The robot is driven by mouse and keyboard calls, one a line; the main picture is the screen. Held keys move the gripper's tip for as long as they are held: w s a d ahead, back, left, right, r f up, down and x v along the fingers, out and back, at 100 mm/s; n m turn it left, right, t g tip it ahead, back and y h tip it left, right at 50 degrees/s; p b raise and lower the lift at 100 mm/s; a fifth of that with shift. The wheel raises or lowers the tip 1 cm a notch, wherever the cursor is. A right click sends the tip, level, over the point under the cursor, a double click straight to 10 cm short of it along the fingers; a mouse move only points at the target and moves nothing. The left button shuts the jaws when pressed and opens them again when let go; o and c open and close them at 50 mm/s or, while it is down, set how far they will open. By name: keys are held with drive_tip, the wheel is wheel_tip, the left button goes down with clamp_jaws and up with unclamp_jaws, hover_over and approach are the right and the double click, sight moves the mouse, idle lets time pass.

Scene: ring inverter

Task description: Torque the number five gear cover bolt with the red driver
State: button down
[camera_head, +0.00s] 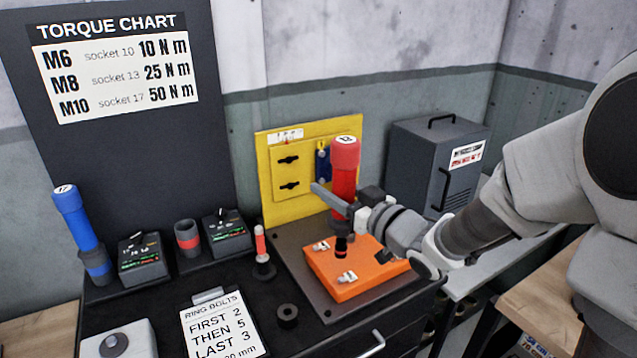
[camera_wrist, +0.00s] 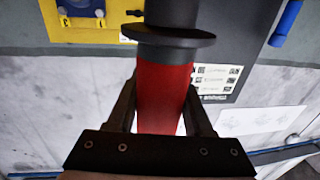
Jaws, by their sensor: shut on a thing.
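The red driver (camera_head: 344,180) stands upright, with "13" on its red cap. My gripper (camera_head: 338,203) is shut around its red body; the wrist view shows the red grip (camera_wrist: 165,95) between the two fingers, with a black collar beyond. The driver's dark lower end is over the orange gear cover (camera_head: 322,268), near its middle. I cannot tell whether it touches a bolt. White tags (camera_head: 347,278) sit on the cover; their numbers are too small to read, so the number five bolt cannot be picked out.
A blue driver (camera_head: 75,222) stands in a holder at left. A red-banded holder (camera_head: 187,238) is empty. Two display boxes (camera_head: 142,262) stand nearby. A note (camera_head: 222,328) reads FIRST 2, THEN 5, LAST 3. A yellow panel (camera_head: 285,205) and a grey cabinet (camera_head: 420,170) stand behind.

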sight(334, 214)
drive_tip(key=shift+d+r, duration=0.1)
drive_tip(key=shift+d, duration=0.1)
idle(0.4)
drive_tip(key=shift+f+b, duration=2.85)
drive_tip(key=shift+f, duration=0.25)
drive_tip(key=shift+f+b, duration=1.05)
drive_tip(key=shift+f, duration=0.3)
